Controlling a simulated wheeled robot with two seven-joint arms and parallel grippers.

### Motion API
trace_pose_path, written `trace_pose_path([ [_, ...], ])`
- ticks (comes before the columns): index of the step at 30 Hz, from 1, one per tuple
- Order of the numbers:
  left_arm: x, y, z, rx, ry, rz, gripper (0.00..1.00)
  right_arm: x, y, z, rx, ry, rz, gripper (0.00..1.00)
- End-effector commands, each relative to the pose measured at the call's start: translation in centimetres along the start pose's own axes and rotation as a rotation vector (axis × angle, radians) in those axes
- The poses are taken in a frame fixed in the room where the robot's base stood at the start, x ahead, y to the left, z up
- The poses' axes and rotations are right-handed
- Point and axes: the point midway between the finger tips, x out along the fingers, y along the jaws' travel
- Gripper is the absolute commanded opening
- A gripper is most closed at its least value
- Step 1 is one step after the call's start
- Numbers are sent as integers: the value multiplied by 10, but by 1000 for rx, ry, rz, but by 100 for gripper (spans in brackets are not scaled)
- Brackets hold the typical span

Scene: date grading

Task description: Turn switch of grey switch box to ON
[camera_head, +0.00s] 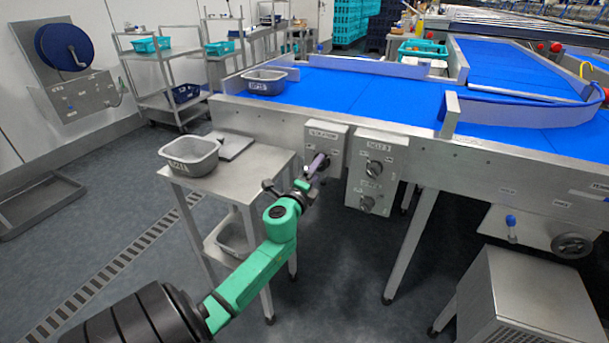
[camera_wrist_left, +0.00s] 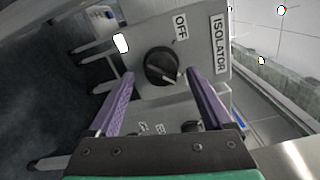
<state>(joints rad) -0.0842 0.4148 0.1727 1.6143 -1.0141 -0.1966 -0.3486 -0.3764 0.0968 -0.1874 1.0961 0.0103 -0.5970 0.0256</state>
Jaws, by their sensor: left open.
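The grey switch box (camera_head: 338,131), labelled ISOLATOR, is fixed to the side of the conveyor frame. In the left wrist view the box (camera_wrist_left: 205,64) shows a round black switch knob (camera_wrist_left: 160,64) with a pale mark on its lower right edge. An OFF label (camera_wrist_left: 181,26) is beside it; I cannot read an ON label. My left gripper (camera_head: 322,163) is at the front of the box. Its purple fingers (camera_wrist_left: 160,76) are open, one on each side of the knob in the picture; I cannot tell whether they touch it. My right gripper is not in view.
A second grey box (camera_head: 376,169) with two knobs hangs just right of the switch box. A steel table (camera_head: 262,158) with a grey tub (camera_head: 190,157) stands to the left. The blue conveyor belt (camera_head: 345,92) is behind. Open floor lies in front.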

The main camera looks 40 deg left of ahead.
Motion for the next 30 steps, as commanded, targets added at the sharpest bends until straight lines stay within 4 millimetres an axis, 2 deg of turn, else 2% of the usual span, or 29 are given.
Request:
trace_pose_path([
  [8, -78, 3, 0, -3, 0, 5, 84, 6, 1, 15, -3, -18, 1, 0],
  [11, -103, 3, 0, -1, -2, 5, 84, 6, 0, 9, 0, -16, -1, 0],
  [13, -114, 3, 0, -1, -1, 4, 84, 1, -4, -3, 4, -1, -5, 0],
  [18, -124, 0, 0, 1, -1, 1, 84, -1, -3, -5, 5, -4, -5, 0],
  [30, -124, 0, 0, 1, -1, 1, 84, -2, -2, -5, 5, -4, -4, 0],
])
